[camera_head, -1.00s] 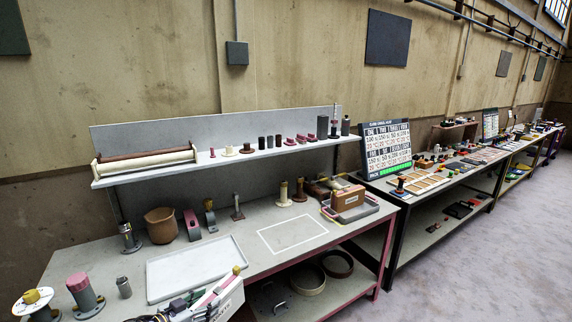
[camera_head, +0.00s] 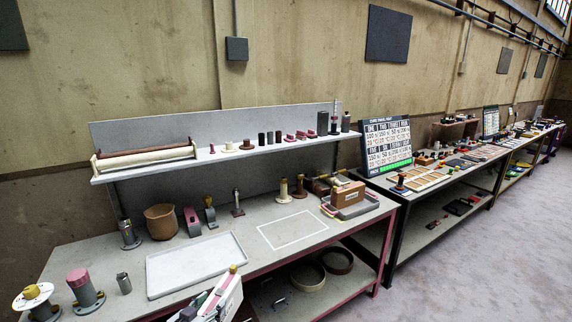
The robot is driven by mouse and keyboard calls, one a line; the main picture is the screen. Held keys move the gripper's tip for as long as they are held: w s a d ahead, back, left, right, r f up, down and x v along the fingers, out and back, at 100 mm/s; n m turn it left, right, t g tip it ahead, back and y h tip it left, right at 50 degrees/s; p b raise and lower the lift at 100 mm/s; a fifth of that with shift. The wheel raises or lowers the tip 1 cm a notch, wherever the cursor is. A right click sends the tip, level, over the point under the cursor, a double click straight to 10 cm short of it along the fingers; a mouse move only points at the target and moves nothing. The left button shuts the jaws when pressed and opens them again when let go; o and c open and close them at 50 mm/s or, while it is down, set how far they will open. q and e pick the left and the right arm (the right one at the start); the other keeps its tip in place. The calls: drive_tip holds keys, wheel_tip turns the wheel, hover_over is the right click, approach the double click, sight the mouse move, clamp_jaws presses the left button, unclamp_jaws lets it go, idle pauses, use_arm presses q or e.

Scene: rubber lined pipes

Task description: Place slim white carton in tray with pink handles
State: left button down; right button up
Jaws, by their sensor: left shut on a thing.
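The slim white carton (camera_head: 229,302) shows at the bottom edge, in front of the near bench's front edge, and is cut off by the frame. My left gripper (camera_head: 208,304) is shut on it; its fingers are partly hidden and cropped. The tray with pink handles (camera_head: 327,208) sits at the right end of the near bench, well to the right of and beyond the carton. A brown box (camera_head: 348,196) stands in this tray. My right gripper is not in view.
A flat white tray (camera_head: 160,292) lies empty on the bench behind the carton. A white-outlined rectangle (camera_head: 292,232) on the bench is clear. A pink-topped cylinder (camera_head: 78,277) and a yellow-topped flanged part (camera_head: 33,293) stand at left. Rings (camera_head: 307,277) lie on the lower shelf.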

use_arm(q)
drive_tip(key=shift+s+d+f+n+y+b, duration=0.2)
drive_tip(key=shift+s+n+y, duration=0.35)
drive_tip(key=shift+s, duration=0.2)
drive_tip(key=shift+s+d+f+n+y+b, duration=0.1)
drive_tip(key=shift+s+d+f+n+y, duration=0.1)
drive_tip(key=shift+s+n+y, duration=0.4)
drive_tip(key=shift+n+t+y, duration=0.4)
drive_tip(key=shift+n+y, duration=0.25)
drive_tip(key=shift+y, duration=0.3)
drive_tip(key=shift+s+d+f, duration=0.1)
drive_tip(key=shift+s+f, duration=0.1)
drive_tip(key=shift+s, duration=0.8)
drive_tip(key=shift+s+f, duration=0.15)
drive_tip(key=shift+s, duration=0.85)
drive_tip(key=shift+f, duration=0.1)
drive_tip(key=f, duration=0.1)
drive_tip(key=s+f, duration=0.1)
drive_tip(key=f, duration=0.3)
drive_tip(key=shift+s+f, duration=0.25)
drive_tip(key=shift+d, duration=0.1)
